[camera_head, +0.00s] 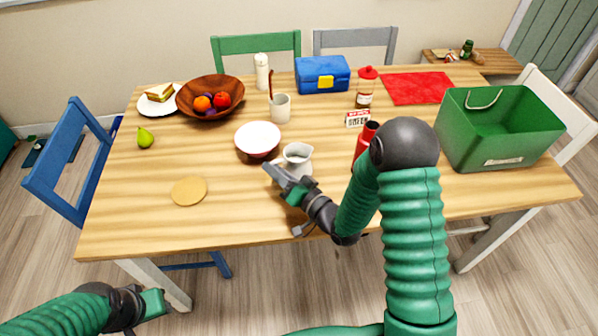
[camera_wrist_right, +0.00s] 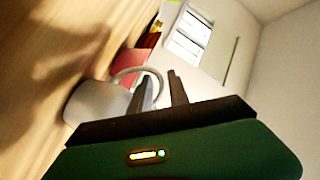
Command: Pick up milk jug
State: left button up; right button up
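The milk jug (camera_head: 298,154) is a small white-grey jug, upright on the wooden table near its front edge, right of a white-topped bowl. In the right wrist view the jug (camera_wrist_right: 92,106) lies left of the fingers, and its looped handle reaches toward them. My right gripper (camera_head: 287,178) is at the jug's near side in the head view and partly covers its base. In the wrist view its fingers (camera_wrist_right: 161,80) stand apart, with the handle's end close to or between them; contact cannot be told. My left gripper (camera_head: 150,304) is low at the left, away from the table; its fingers are unclear.
The bowl (camera_head: 258,139) stands just left of the jug, and a cup (camera_head: 280,107) is behind. A red bottle (camera_head: 363,147) stands to the right, partly behind my right arm. A round coaster (camera_head: 189,190) lies left. A green bin (camera_head: 495,140) stands far right.

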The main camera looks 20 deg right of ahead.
jog(key=shift+a, duration=0.35)
grip_shut()
jog(key=shift+d, duration=0.1)
jog(key=shift+d, duration=0.1)
dwell(0.7)
